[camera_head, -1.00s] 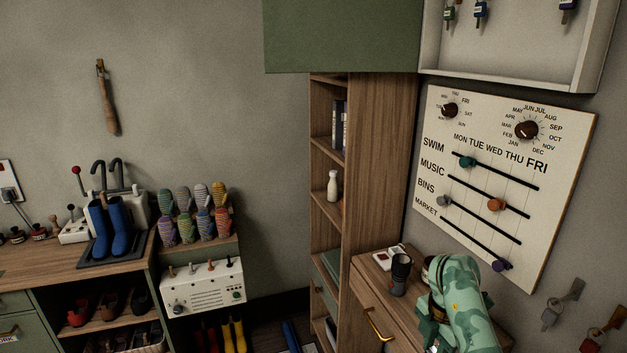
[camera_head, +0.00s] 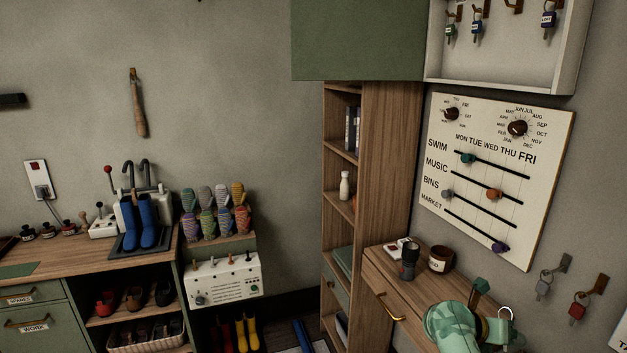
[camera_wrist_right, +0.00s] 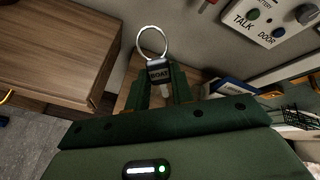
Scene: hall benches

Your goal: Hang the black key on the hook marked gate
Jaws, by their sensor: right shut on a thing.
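My right gripper (camera_wrist_right: 160,88) is shut on a black key fob (camera_wrist_right: 158,74) with a metal ring standing up; its small white lettering is hard to read. In the head view, my right gripper (camera_head: 490,308) is low at the right, above the wooden cabinet, with the ring showing beside it. The open key box (camera_head: 564,82) is high on the wall at the upper right. I cannot read any gate mark. My left gripper is out of view.
A calendar board (camera_head: 480,222) with knobs and sliders is on the wall below the key box. Grey (camera_head: 543,288) and red (camera_head: 577,308) keys hang at the right. A dark cup (camera_head: 409,262) and brown pot (camera_head: 440,259) stand on the wooden cabinet (camera_head: 390,275).

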